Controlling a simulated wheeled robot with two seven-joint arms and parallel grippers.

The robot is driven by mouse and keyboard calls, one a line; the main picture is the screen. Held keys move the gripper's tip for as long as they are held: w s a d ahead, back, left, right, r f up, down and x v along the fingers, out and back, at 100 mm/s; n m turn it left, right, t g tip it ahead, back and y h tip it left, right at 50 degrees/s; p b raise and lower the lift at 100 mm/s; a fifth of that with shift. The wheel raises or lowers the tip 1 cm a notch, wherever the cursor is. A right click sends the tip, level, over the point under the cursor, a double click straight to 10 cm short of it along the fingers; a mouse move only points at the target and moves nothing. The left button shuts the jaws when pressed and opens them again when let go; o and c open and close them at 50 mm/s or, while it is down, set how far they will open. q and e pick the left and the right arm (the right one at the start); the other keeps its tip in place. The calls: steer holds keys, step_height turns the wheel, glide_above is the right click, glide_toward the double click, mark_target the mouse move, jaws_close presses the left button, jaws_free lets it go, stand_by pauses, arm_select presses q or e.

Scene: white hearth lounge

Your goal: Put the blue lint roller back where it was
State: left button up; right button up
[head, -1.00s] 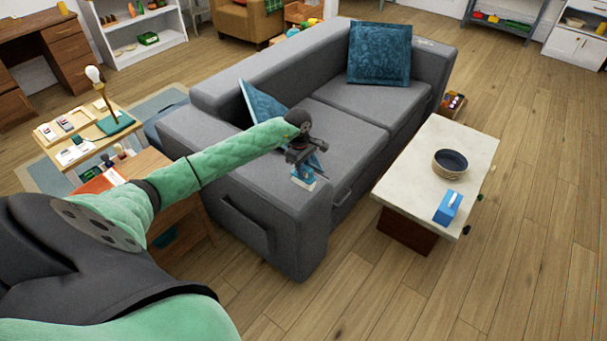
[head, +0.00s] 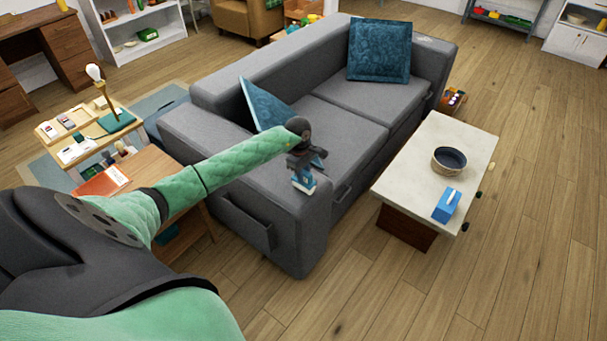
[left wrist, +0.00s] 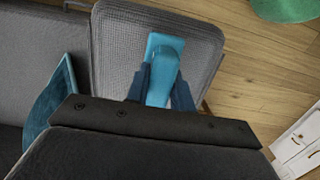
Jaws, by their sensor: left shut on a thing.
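My left gripper (head: 303,170) is shut on the blue lint roller (head: 303,183), over the near arm of the grey sofa (head: 255,185). In the left wrist view the roller (left wrist: 163,62) shows as a bright blue piece between the dark fingers (left wrist: 160,92), with the sofa arm (left wrist: 115,40) behind it. I cannot tell whether the roller touches the sofa arm. My right gripper is not in view.
A marble-topped coffee table (head: 420,170) stands at the right with a dark bowl (head: 450,160) and a blue box (head: 447,204). Teal cushions (head: 379,50) lie on the sofa. A wooden side table (head: 145,168) stands left of the sofa arm. Floor in front is clear.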

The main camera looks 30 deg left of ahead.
arm_select(q)
steer(key=o, duration=1)
steer(key=shift+c, duration=0.2)
steer(key=shift+r, duration=0.15)
